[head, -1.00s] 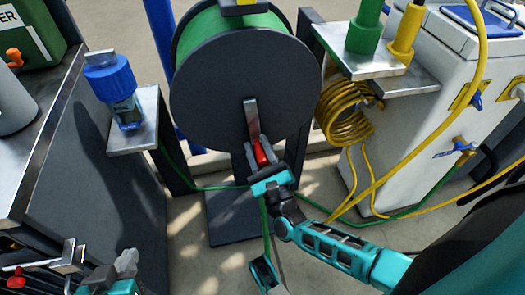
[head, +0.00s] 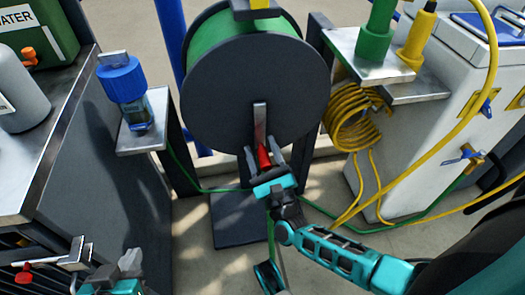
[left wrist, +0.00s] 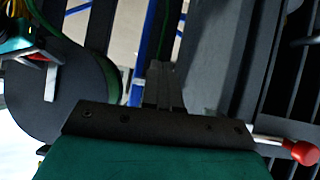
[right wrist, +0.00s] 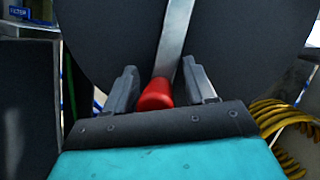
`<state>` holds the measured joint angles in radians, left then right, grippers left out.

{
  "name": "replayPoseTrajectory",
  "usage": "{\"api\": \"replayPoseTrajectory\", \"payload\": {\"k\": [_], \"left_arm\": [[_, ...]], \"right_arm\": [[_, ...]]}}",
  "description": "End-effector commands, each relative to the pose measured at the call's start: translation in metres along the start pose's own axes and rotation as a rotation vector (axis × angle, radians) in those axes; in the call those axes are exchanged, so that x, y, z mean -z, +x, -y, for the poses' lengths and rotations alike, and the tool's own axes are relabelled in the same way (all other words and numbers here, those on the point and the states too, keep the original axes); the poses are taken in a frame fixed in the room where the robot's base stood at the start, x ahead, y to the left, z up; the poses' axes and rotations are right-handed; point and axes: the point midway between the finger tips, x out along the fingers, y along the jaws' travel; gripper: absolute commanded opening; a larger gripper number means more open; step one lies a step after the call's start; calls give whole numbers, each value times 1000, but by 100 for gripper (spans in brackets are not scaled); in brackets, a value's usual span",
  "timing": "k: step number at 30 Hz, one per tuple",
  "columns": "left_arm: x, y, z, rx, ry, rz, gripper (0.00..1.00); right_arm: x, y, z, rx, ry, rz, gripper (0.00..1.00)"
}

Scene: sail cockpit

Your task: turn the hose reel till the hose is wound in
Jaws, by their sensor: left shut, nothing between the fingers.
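The hose reel (head: 225,95), a dark disc with green hose (head: 225,25) wound behind it, stands in the middle of the head view. Its grey crank arm (head: 260,120) points down to a red handle (head: 264,158). My right gripper (head: 263,156) is open, with a finger on each side of the red handle. The right wrist view shows the red handle (right wrist: 157,95) between the spread fingers, with gaps beside it. A green hose length (head: 330,215) runs along the floor. My left gripper (head: 130,262) is shut and empty at the lower left; its fingers (left wrist: 160,85) show together.
A bench (head: 45,150) with a red-handled valve (head: 22,275) stands at left. A blue-capped filter (head: 122,80) sits on a bracket beside the reel. At right are a coiled yellow hose (head: 352,120), a shelf (head: 372,65) and a white cabinet (head: 430,140).

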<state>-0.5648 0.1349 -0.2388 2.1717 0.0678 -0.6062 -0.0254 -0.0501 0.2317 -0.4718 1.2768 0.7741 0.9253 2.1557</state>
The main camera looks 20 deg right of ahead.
Motion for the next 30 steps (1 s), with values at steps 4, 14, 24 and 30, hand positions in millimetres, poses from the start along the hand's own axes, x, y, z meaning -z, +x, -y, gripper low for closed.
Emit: {"api": "replayPoseTrajectory", "payload": {"k": [4, 14, 24, 30], "left_arm": [[0, 0, 0, 0, 0, 0, 0], [20, -13, 2, 13, -1, -13, 0], [23, -28, 12, 43, 7, 2, 0], [27, -35, 14, 46, 13, 7, 0]], "right_arm": [[0, 0, 1, 1, -2, -3, 55], [-47, 19, 24, 4, 0, -1, 55], [-119, 49, 56, 4, 1, 1, 55], [-152, 63, 71, 2, 2, 1, 55]]}}
